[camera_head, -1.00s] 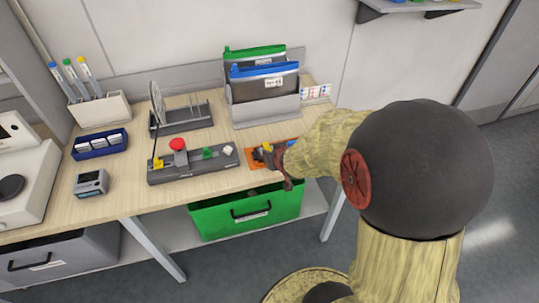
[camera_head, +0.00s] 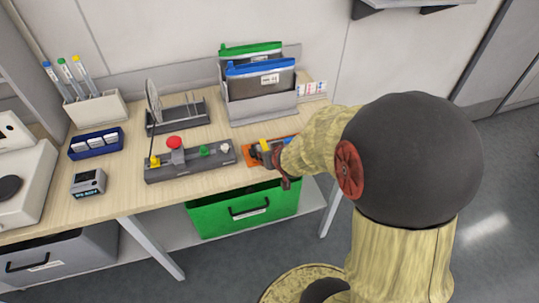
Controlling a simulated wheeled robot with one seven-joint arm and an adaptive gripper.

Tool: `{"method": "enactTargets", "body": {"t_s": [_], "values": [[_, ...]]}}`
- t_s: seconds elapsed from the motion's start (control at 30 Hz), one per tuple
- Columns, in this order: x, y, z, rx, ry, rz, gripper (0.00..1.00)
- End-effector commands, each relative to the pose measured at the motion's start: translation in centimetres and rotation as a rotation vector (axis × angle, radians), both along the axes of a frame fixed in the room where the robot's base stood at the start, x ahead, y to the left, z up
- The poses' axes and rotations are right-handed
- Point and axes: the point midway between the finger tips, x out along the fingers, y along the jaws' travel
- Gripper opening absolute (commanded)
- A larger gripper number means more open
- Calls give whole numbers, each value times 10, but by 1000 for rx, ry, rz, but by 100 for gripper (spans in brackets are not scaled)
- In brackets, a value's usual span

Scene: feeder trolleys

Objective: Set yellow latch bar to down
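A small yellow part (camera_head: 265,144) shows at my gripper (camera_head: 265,153), over an orange base (camera_head: 249,160) at the right of the table. Another yellow part (camera_head: 155,161) sits at the left end of a grey control box (camera_head: 188,172), beside a thin dark upright rod. I cannot tell for sure which of the two is the latch bar, nor its position. My gripper is low over the orange base, and my wrist and forearm cover the base's right side. The fingers are small and partly hidden, so their opening and any contact are unclear.
The control box also bears a red button (camera_head: 174,142), a green part (camera_head: 204,150) and a white knob (camera_head: 225,148). A file holder (camera_head: 262,108) stands behind the orange base. A green drawer bin (camera_head: 215,218) is under the table. The table front (camera_head: 150,197) is clear.

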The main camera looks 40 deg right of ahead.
Motion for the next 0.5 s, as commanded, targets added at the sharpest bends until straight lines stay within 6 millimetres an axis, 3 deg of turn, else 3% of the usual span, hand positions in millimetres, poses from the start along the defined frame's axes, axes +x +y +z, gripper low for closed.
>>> {"method": "enactTargets", "body": {"t_s": [0.27,0.5], "values": [[-1,0,7,-2,-8,0,33],[-25,8,31,-3,-6,1,33]]}}
